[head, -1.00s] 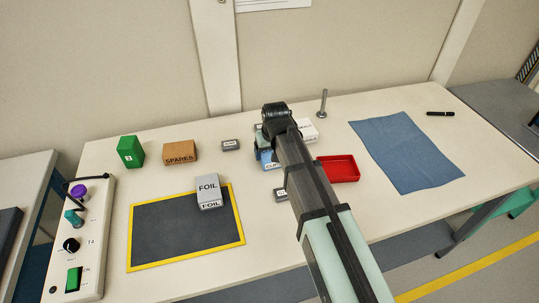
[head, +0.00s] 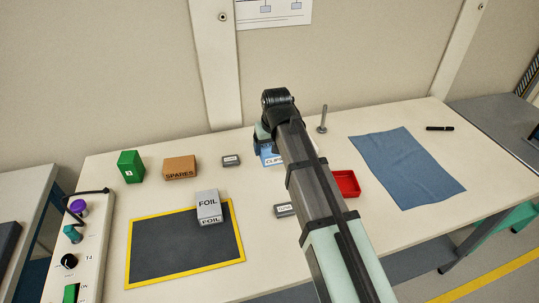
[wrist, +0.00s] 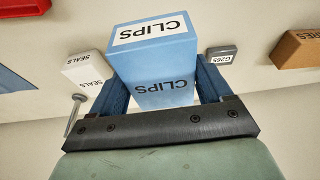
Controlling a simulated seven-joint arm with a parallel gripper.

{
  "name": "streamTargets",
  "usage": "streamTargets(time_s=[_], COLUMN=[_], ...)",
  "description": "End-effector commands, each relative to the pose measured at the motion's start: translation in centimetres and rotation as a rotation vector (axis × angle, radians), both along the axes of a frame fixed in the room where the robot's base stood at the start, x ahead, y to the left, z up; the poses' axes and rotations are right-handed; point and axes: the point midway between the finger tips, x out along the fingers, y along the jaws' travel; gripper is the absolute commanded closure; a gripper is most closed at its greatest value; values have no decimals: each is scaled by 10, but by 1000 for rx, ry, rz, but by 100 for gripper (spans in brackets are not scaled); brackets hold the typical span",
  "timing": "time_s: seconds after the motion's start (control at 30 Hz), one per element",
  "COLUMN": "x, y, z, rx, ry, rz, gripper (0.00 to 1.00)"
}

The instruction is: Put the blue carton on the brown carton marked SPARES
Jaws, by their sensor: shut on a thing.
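The blue carton (head: 270,155), marked CLIPS, shows partly behind my arm in the head view. In the wrist view the blue carton (wrist: 165,68) fills the space between my fingers. My gripper (wrist: 154,72) is shut on its sides and holds it above the table. The brown carton marked SPARES (head: 180,168) stands at the back left of the table, well left of my gripper, with nothing on it. A brown carton edge (wrist: 298,48) also shows at the right of the wrist view, its label cut off.
A small grey box (head: 231,161) sits between SPARES and my gripper. A green box (head: 130,166) stands left of SPARES. A grey FOIL carton (head: 208,204) stands on the yellow-edged mat (head: 150,277). A white SEALS carton (wrist: 88,68) and a metal post (head: 322,119) are nearby.

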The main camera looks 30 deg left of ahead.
Motion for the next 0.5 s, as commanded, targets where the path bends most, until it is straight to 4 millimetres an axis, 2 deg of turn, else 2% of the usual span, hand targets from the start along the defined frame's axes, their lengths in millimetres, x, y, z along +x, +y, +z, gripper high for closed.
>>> streamTargets(time_s=[0.17, 0.27, 0.37, 0.5], x=[-7, -22, -43, -76], y=[8, 22, 44, 83], z=[10, 12, 13, 17], rx=[0, 0, 1, 3], ry=[0, 0, 0, -3], rz=[15, 43, 84, 152], gripper=[53, 53, 53, 53])
